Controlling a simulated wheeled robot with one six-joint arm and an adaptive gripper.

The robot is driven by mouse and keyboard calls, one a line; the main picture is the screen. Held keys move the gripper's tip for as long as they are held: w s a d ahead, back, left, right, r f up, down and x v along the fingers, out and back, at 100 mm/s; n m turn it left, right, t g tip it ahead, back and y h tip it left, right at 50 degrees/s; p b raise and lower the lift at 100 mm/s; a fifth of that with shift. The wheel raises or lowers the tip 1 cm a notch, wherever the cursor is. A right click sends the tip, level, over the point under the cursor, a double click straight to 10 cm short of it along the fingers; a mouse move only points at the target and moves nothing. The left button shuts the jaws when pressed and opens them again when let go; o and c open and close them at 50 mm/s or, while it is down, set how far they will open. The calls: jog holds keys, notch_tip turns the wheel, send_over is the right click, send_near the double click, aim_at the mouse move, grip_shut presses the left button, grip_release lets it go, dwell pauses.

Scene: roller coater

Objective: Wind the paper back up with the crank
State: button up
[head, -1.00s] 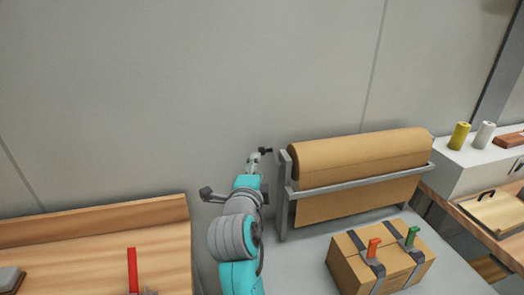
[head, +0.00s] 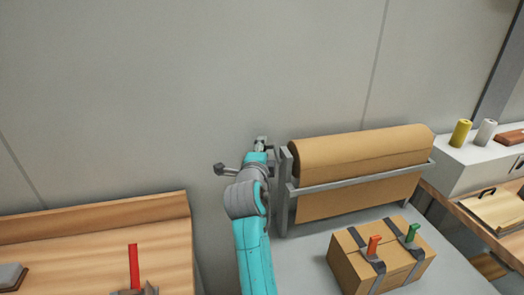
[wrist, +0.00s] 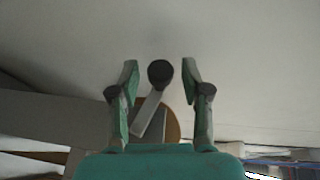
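The brown paper roll (head: 360,152) lies in a grey stand, with a sheet of paper (head: 325,207) hanging below its front bar. The crank is at the roll's left end. In the wrist view its dark round knob (wrist: 160,72) and grey crank arm (wrist: 150,116) show in front of the brown roll end (wrist: 173,125). My gripper (wrist: 160,75) is open, with one finger on each side of the knob in the picture and visible gaps. Contact does not show. In the head view my gripper (head: 262,143) is beside the stand's left post, mostly hiding the crank.
A strapped cardboard box (head: 350,264) with an orange and a green handle stands on the grey table (head: 300,262) before the roll. A wooden bench (head: 75,245) is at left. Yellow (head: 461,133) and white (head: 485,133) spools stand at right. The wall is close behind.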

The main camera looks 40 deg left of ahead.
grip_shut()
jog(key=shift+h, duration=0.3)
jog(key=g, duration=0.1)
jog(key=f+n+g+h, duration=0.1)
jog(key=shift+w+a+g, duration=0.15)
jog(key=shift+a+g, duration=0.05)
jog(key=shift+g, duration=0.1)
jog(key=shift+s+d+f+n+g+h, duration=0.25)
jog(key=shift+f+n+g+h, duration=0.4)
jog(key=shift+g+h, duration=0.9)
jog(key=shift+s+d+f+n+g+h, duration=0.35)
jog(key=shift+f+g+h, duration=0.55)
jog(key=shift+g+h, duration=0.6)
jog(key=shift+s+d+f+n+g+h, duration=0.15)
jog(key=shift+f+n+g+h, duration=0.55)
jog(key=shift+g+h, duration=0.85)
jog(key=shift+f, duration=0.1)
